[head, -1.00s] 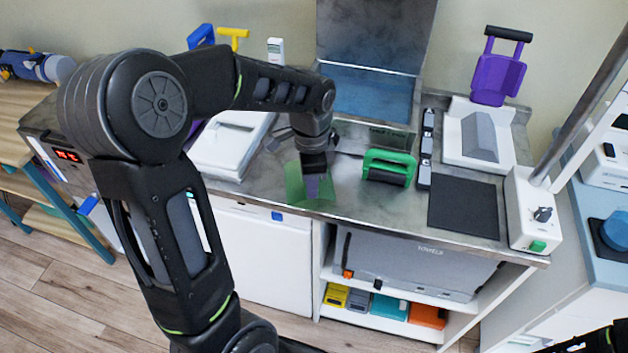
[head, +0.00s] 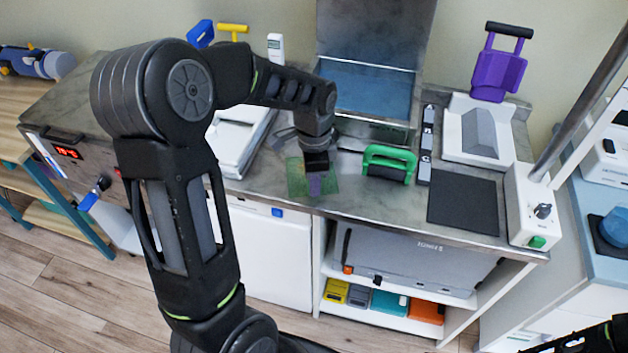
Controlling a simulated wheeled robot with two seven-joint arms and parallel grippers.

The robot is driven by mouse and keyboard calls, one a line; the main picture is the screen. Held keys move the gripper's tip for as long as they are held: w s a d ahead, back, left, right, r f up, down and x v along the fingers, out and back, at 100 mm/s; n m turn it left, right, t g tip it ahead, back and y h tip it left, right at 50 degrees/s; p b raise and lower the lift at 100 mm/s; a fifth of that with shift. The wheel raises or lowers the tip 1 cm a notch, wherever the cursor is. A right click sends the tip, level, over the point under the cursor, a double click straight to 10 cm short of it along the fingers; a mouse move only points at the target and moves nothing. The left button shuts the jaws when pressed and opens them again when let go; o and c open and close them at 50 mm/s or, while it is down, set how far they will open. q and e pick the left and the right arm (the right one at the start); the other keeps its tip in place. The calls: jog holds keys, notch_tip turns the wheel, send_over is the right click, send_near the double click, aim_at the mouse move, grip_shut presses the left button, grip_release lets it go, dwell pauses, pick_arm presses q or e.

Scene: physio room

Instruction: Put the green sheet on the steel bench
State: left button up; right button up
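The green sheet (head: 297,180) lies on or just above the front part of the steel bench (head: 400,212), left of a green-handled block. My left gripper (head: 316,184) points down over the middle of the sheet and hides part of it. Its fingertips are small and dark from this angle, so I cannot tell whether they are open or shut on the sheet. Only a dark piece of my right arm (head: 590,340) shows at the bottom right corner; its gripper is out of view.
The green-handled block (head: 388,165) stands right of the sheet, with a dark flat pad (head: 463,200) further right. A white device (head: 238,135) stands behind left. A white control box (head: 532,207) sits at the right end. Bare bench shows between them.

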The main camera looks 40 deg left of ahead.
pick_arm(q)
jog(key=shift+o, duration=1.3)
jog(key=shift+r, duration=0.1)
jog(key=shift+r+p, duration=0.55)
jog(key=shift+r, duration=0.4)
notch_tip(320, 180, up, 11)
jog(key=b, duration=0.1)
